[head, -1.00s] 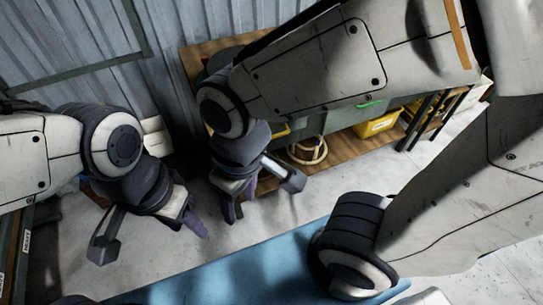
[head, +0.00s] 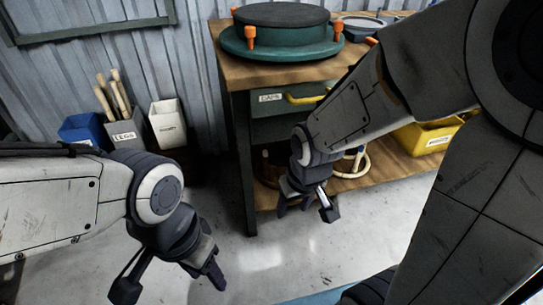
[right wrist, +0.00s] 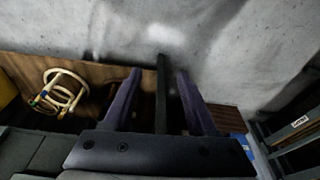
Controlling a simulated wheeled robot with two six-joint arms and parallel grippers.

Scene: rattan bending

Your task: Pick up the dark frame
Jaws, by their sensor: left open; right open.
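The dark frame is not clearly visible. A dark brown shape (head: 266,168) on the lower shelf, partly hidden behind my right gripper, may be it. A dim dark shape also shows beside the left finger in the right wrist view (right wrist: 110,92). My right gripper (head: 296,206) is open and empty, pointing down in front of the shelf. In the right wrist view its purple fingers (right wrist: 159,72) stand apart, with the dark bench leg (right wrist: 161,95) seen between them. My left gripper (head: 214,275) is open and empty over the floor at lower left.
A pale rattan frame (head: 352,164) stands on the lower shelf (head: 385,172), right of my right gripper; it also shows in the right wrist view (right wrist: 60,92). A yellow bin (head: 428,137) is further right. A green turntable (head: 280,38) tops the bench. Bins stand by the wall.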

